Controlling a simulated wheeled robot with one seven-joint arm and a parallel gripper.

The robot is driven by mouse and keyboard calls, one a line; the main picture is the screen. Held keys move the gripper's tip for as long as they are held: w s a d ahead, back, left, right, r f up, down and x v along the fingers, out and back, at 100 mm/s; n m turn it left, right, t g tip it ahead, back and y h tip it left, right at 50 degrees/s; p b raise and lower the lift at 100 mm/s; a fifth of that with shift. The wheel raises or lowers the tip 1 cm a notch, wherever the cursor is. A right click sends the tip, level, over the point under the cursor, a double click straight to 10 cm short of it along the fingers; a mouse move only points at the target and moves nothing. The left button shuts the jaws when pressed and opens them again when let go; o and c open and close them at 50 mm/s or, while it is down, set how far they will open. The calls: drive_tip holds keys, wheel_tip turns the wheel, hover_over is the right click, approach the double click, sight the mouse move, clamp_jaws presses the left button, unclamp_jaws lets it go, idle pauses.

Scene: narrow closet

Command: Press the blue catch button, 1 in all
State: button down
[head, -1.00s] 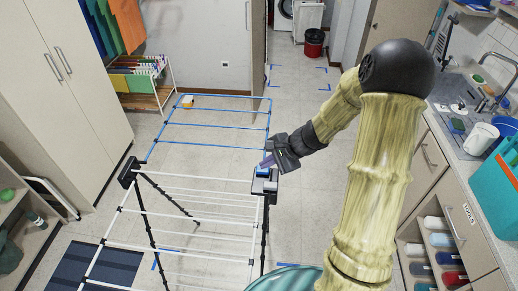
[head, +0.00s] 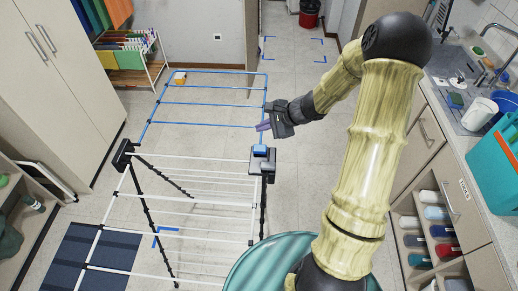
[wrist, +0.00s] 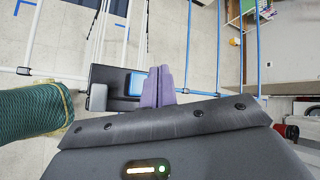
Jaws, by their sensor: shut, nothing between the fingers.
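The blue catch button (head: 260,149) sits on top of a dark catch block (head: 263,165) at the right side of the drying rack's middle. In the wrist view the blue button (wrist: 137,83) shows on the black block (wrist: 104,76), just left of the purple fingertips. My gripper (head: 262,127) is shut and empty, its purple fingers pointing left. In the head view it appears just above the button in the picture, and I see no contact. In the wrist view my gripper (wrist: 158,87) partly covers the block's right end.
The drying rack (head: 195,216) has white rails in front and a blue-railed wing (head: 205,103) at the back. A yellow-orange item (head: 179,77) is at the wing's far left corner. The counter with drawers (head: 443,165) is at the right. Floor between is free.

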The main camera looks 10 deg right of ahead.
drive_tip(key=b, duration=0.4)
hover_over(263, 148)
wheel_tip(263, 148, down, 6)
drive_tip(key=shift+s+r, duration=0.15)
drive_tip(key=shift+r, duration=0.05)
drive_tip(key=shift+a+f+b, duration=0.1)
drive_tip(key=shift+f+b, duration=0.6)
idle(1.1)
drive_tip(key=shift+f+b, duration=0.4)
drive_tip(key=shift+b, duration=0.25)
